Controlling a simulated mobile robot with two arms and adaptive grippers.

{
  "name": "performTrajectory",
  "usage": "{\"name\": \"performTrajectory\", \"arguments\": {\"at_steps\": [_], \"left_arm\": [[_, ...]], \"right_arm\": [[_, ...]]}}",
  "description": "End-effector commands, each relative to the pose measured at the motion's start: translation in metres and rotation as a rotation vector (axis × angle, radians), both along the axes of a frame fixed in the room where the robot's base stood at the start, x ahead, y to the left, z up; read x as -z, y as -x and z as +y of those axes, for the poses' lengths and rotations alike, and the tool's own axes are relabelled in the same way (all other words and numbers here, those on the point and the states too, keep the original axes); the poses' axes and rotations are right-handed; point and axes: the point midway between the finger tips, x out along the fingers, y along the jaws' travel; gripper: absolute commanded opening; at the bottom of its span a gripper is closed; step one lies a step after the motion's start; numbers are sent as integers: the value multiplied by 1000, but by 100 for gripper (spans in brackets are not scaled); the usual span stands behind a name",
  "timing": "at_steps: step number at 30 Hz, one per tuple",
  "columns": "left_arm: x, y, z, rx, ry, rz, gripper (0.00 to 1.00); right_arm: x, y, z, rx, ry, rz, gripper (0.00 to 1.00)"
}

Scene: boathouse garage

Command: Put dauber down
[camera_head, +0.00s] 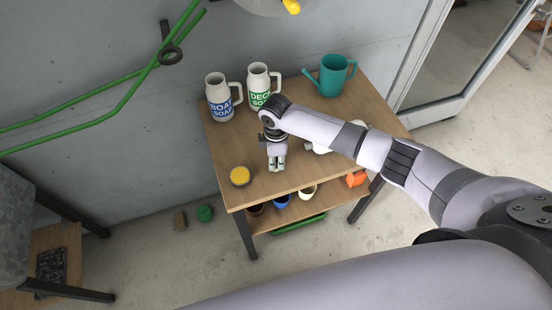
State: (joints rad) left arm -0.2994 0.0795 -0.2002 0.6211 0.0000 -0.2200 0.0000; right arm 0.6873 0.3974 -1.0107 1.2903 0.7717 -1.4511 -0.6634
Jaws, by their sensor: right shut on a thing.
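My right gripper (276,164) points down over the front middle part of the wooden table (228,155). It is shut on the dauber, which is small and mostly hidden between the fingers. I cannot tell whether the dauber touches the tabletop. A round yellow-topped object (240,176) sits to the left of the gripper, near the table's front left edge. My left gripper is not in view.
Behind the gripper stand a Boat Soap jug (219,97), a second labelled jug (259,86) and a teal watering can (332,76). A white object (320,149) is partly hidden by my arm. The lower shelf holds several items, including an orange one (356,178).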

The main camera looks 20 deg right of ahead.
Motion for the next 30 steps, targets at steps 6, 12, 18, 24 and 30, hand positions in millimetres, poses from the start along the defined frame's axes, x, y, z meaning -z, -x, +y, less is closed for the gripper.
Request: {"name": "performTrajectory", "arguments": {"at_steps": [6,12,18,24,30], "left_arm": [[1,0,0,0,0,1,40],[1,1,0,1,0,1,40],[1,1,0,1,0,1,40],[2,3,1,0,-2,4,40],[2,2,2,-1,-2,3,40]], "right_arm": [[3,0,0,0,-1,0,19],[3,0,0,0,0,0,32],[3,0,0,0,0,0,40],[2,0,0,0,0,0,40],[-16,-1,0,0,0,-3,40]]}}
